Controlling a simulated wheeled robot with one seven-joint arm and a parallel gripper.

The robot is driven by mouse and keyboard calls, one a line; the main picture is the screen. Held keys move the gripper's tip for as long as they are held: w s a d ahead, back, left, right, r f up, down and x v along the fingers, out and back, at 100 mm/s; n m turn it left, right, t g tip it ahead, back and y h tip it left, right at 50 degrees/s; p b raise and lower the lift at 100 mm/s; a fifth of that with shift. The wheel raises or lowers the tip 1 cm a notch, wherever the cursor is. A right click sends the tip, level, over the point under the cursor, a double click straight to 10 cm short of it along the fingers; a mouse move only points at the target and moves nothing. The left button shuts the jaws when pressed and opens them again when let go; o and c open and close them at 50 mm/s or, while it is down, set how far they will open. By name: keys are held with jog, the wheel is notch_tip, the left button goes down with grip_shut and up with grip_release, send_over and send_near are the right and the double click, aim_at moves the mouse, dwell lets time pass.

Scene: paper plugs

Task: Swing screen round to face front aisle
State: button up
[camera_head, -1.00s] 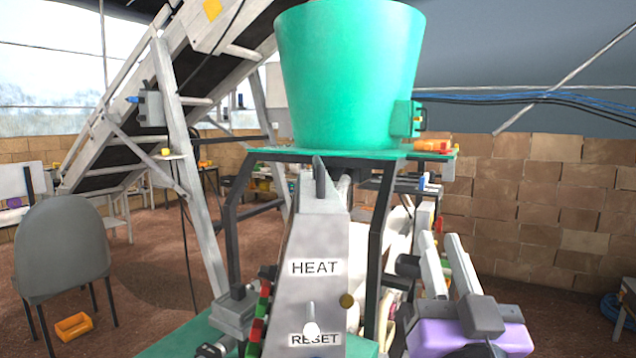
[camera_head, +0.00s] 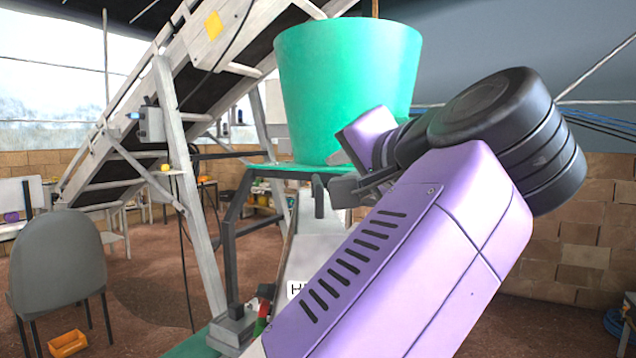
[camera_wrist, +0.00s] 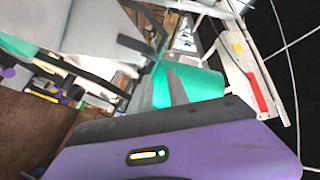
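I cannot pick out a screen for certain in either view. A sloped grey metal panel (camera_head: 312,245) stands under the green hopper (camera_head: 345,80); only the start of its label shows, and my purple arm hides its lower part. My gripper (camera_head: 345,188) is in front of the lower part of the hopper and above the panel, its dark fingers pointing left. Whether they touch anything is not clear. In the wrist view my purple wrist housing fills the bottom, and the green hopper (camera_wrist: 200,82) lies beyond it. Nothing is clearly held.
A sloping conveyor (camera_head: 190,75) on a light frame rises at left. A grey chair (camera_head: 58,262) and an orange bin (camera_head: 68,343) stand on the brown floor at left. A block wall (camera_head: 575,265) is behind at right. A black frame (camera_head: 232,235) carries the hopper.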

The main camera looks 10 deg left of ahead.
aim_at(316, 178)
jog(key=shift+s+a+f+g, duration=0.25)
jog(key=shift+a+f+g, duration=0.25)
jog(key=shift+a+f, duration=0.2)
jog(key=p+x, duration=0.2)
jog(key=x, duration=0.5)
jog(key=shift+w+a, duration=0.15)
jog(key=shift+w, duration=0.05)
grip_shut()
jog(key=shift+f, duration=0.1)
dwell(0.6)
